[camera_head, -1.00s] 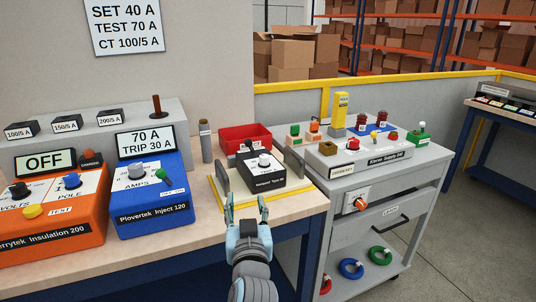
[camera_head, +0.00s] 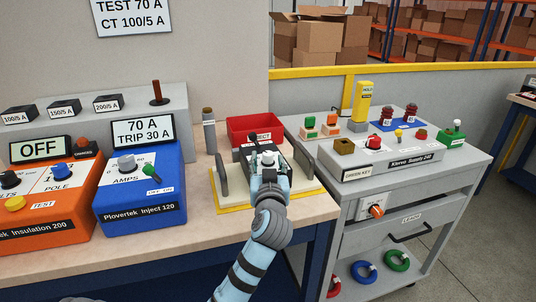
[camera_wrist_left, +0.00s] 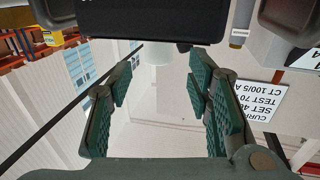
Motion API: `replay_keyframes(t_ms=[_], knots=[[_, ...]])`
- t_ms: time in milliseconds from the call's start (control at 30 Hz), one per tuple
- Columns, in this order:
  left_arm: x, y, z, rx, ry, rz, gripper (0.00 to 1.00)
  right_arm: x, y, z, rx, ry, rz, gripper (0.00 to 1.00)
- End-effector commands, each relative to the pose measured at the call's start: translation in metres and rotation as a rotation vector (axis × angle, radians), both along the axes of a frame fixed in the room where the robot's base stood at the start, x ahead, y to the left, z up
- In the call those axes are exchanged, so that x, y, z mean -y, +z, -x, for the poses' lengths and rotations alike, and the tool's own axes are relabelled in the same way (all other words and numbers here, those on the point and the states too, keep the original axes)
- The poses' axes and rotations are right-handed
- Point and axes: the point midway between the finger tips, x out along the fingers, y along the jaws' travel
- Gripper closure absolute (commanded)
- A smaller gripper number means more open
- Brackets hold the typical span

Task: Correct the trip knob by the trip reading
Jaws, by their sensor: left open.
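The black relay box (camera_head: 287,176) sits on a cream stand with yellow edging on the bench. Its white-topped trip knob (camera_head: 268,158) shows just beyond my left gripper (camera_head: 270,172). My left gripper is open, its fingers low over the box and partly covering it. I cannot tell whether they touch the knob. In the left wrist view the open fingers (camera_wrist_left: 160,105) have a pale cylinder (camera_wrist_left: 157,53) near the dark box face (camera_wrist_left: 150,18). The blue Plovertek tester's display (camera_head: 143,132) reads 70 A, TRIP 30 A. The wall sign (camera_head: 133,17) shows TEST 70 A, CT 100/5 A. My right gripper is not in view.
An orange insulation tester (camera_head: 52,205) showing OFF stands at left. A red bin (camera_head: 255,128) sits behind the relay. Grey uprights flank the relay stand. A grey trolley (camera_head: 400,165) with controls stands at right. The bench front is clear.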

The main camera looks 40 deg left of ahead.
Motion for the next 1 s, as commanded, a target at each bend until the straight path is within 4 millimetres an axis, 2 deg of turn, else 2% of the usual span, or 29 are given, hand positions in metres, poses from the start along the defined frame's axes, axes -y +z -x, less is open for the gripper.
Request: replay_keyframes(t_ms=[100,233,567,867,1000], knots=[[-0.017,0.0,-0.018,0.0,0.002,-0.001,0.54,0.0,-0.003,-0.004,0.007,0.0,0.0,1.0],[-0.027,0.0,-0.032,0.001,0.0,-0.001,0.54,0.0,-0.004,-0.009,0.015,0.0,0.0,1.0],[-0.032,0.0,-0.038,0.001,-0.001,0.002,0.54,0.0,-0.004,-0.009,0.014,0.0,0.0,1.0],[-0.031,0.0,-0.037,0.001,-0.001,0.002,1.0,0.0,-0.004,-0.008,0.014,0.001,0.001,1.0],[-0.031,0.0,-0.037,0.001,-0.004,0.001,1.0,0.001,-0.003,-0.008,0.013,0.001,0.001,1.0]])
